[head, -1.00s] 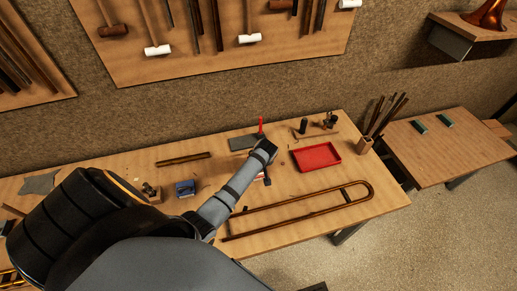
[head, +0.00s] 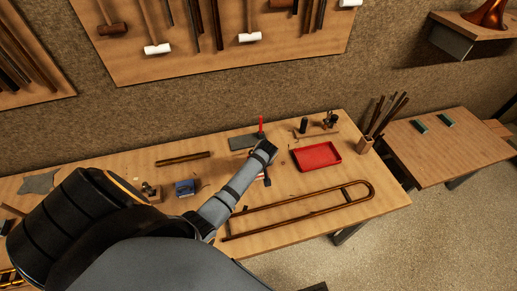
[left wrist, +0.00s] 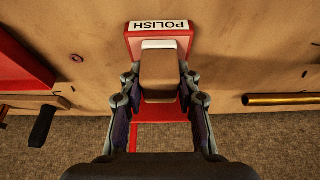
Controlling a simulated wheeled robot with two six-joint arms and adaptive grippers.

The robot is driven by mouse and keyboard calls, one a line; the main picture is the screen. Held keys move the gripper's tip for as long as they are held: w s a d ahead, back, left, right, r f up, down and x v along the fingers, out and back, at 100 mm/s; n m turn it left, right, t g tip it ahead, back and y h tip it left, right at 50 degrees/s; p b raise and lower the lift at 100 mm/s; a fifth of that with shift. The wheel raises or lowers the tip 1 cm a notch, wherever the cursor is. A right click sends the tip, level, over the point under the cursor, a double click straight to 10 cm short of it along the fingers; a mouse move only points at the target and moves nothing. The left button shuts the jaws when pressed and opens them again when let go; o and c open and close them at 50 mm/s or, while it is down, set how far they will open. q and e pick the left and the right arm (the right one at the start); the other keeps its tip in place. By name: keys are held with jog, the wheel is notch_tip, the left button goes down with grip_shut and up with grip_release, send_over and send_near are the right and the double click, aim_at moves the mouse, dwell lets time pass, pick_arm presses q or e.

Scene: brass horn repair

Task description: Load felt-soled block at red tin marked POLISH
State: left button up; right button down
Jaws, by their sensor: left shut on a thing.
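The felt-soled block (left wrist: 160,75) is brown with a pale sole edge, seen in the left wrist view. My left gripper (left wrist: 160,92) is shut on it, one finger on each side. The red tin (left wrist: 131,43) with a white POLISH label lies right beyond and under the block, the label reading upside down. The block overlaps the tin in the picture; I cannot tell whether they touch. More red shows between the fingers below the block. In the head view my left gripper (head: 264,152) is over the bench, hiding most of the tin and block. My right gripper is out of view.
A red tray (head: 318,155) stands right of my gripper on the bench (head: 120,172). A grey pad (head: 242,142) with an upright red item (head: 261,128) lies behind. A long brass slide (head: 300,212) lies in front. A blue box (head: 185,188) stands left.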

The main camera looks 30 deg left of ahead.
pick_arm(q)
jog(key=shift+f, duration=0.1)
dwell(1.5)
jog(key=shift+p, duration=0.35)
notch_tip(320, 180, up, 7)
jog(key=p, duration=0.7)
